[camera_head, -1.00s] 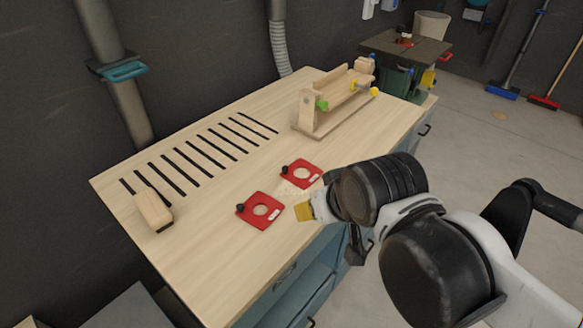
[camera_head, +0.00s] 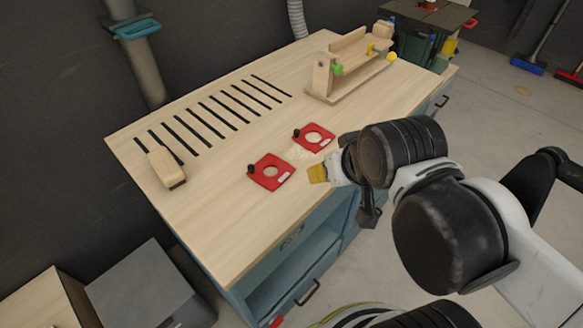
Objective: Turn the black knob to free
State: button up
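Two red plates lie on the wooden bench top, each with a round hole and a small black knob at its left corner. One black knob (camera_head: 251,168) is on the nearer red plate (camera_head: 284,178). The other black knob (camera_head: 296,133) is on the farther red plate (camera_head: 327,141). I cannot tell from the picture which knob is meant or how either is turned. My gripper (camera_head: 318,173), with a yellow tip, is just right of the plates near the bench's front edge. It appears clear of both knobs. Its fingers are mostly hidden by my arm, so its opening does not show.
A wooden block (camera_head: 165,168) and several black slots lie left on the bench (camera_head: 225,215). A wooden fixture (camera_head: 350,77) with green and yellow knobs stands at the back right. Grey and wooden boxes (camera_head: 150,285) stand on the floor at lower left.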

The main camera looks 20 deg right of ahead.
aim_at(431, 55)
jog(key=z, duration=1.3)
jog(key=i+l, duration=1.1)
jog(key=i, duration=0.15)
jog(key=i+l, duration=1.05)
jog(key=i, duration=0.2)
